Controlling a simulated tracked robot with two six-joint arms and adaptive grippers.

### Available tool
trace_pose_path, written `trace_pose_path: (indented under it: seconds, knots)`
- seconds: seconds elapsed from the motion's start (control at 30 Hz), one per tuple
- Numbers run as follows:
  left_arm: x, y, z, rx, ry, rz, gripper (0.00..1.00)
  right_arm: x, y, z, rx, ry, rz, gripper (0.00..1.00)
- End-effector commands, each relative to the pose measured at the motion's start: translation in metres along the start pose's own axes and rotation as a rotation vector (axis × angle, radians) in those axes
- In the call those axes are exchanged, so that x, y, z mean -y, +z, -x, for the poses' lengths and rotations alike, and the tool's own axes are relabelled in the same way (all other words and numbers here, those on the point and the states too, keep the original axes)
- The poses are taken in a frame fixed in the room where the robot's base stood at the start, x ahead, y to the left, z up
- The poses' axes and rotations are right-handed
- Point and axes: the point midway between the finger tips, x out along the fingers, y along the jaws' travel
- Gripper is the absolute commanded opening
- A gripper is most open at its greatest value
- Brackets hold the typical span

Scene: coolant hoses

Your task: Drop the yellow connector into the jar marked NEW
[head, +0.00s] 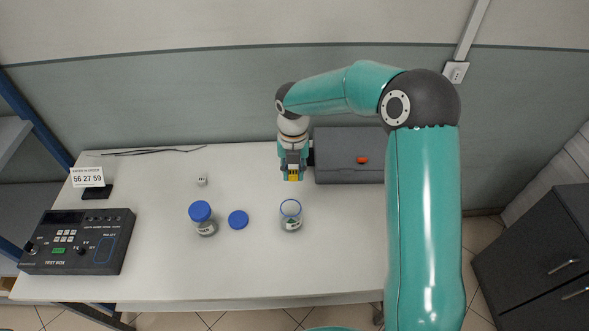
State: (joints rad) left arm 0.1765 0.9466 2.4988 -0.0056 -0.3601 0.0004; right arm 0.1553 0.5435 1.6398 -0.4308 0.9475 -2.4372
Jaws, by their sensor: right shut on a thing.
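My right gripper (293,174) is shut on the yellow connector (293,178), which shows as a small yellow patch between its fingertips. It points down above the back part of the white table, behind the open jar. The open jar (290,214) is clear glass, upright, with a pale label and something dark or greenish low inside. My left gripper is not in view.
A loose blue lid (238,219) lies between the jars. A small white object (202,181) sits behind the lidded jar. A grey case (348,156) is right of the gripper. A black test box (77,241) and a number display (89,178) stand left. The table front is clear.

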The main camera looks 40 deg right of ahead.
Motion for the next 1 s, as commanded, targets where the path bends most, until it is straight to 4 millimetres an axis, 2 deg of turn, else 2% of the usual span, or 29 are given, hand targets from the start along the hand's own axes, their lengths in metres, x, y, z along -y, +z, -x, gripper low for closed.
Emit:
trace_pose_path:
  seconds: [0.33,0.5,0.67,0.93,0.97,1.0]
  knots:
    - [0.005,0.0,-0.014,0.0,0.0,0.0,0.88,0.001,-0.001,-0.034,-0.003,-0.001,0.004,0.05]
    - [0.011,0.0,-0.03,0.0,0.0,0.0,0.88,0.001,0.0,-0.052,-0.001,-0.001,0.002,0.05]
    - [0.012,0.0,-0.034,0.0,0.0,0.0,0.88,0.001,0.0,-0.059,-0.001,0.0,0.001,0.05]
    - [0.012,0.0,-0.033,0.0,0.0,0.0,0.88,0.001,0.0,-0.058,-0.001,0.0,0.0,0.05]
    - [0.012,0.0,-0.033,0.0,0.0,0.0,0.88,0.001,0.0,-0.058,-0.001,0.0,0.0,0.31]
    - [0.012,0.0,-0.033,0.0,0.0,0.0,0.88,0.001,0.0,-0.058,-0.001,0.0,0.0,0.38]
